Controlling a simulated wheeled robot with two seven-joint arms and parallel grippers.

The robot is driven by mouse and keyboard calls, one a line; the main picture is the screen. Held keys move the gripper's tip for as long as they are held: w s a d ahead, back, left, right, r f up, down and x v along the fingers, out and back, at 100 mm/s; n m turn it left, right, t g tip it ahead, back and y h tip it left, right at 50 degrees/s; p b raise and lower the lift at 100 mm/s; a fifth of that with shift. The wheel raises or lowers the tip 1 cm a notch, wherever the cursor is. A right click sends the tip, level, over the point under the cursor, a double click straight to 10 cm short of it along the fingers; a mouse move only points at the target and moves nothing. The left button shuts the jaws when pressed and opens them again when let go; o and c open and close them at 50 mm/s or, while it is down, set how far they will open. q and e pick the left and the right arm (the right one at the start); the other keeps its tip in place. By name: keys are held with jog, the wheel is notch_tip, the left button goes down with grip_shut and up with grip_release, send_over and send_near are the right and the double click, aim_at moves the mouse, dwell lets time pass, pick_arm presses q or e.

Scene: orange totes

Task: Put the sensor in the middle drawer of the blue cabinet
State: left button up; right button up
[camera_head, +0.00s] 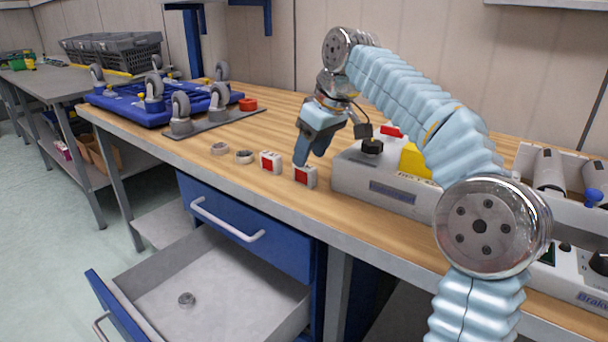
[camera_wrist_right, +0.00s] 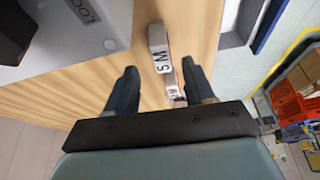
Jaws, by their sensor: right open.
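Two small white-and-red boxes stand on the wooden bench near its front edge, a left one (camera_head: 271,162) and a right one (camera_head: 305,177); I cannot tell which is the sensor. My right gripper (camera_head: 304,158) is open, pointing down just above and behind the right box. In the blue cabinet (camera_head: 250,218), the drawer (camera_head: 215,270) below the shut top drawer stands open. My left gripper is out of view.
A small metal ring (camera_head: 186,299) lies in the open drawer. Two rings (camera_head: 244,157) sit left of the boxes. A grey device (camera_head: 375,185) stands close to the right of my gripper. A blue wheeled frame (camera_head: 140,105) lies at the back left.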

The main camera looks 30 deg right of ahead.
aim_at(304, 175)
jog(key=x, duration=0.5)
jog(key=shift+s, duration=0.2)
grip_shut()
jog(key=shift+r, duration=0.1)
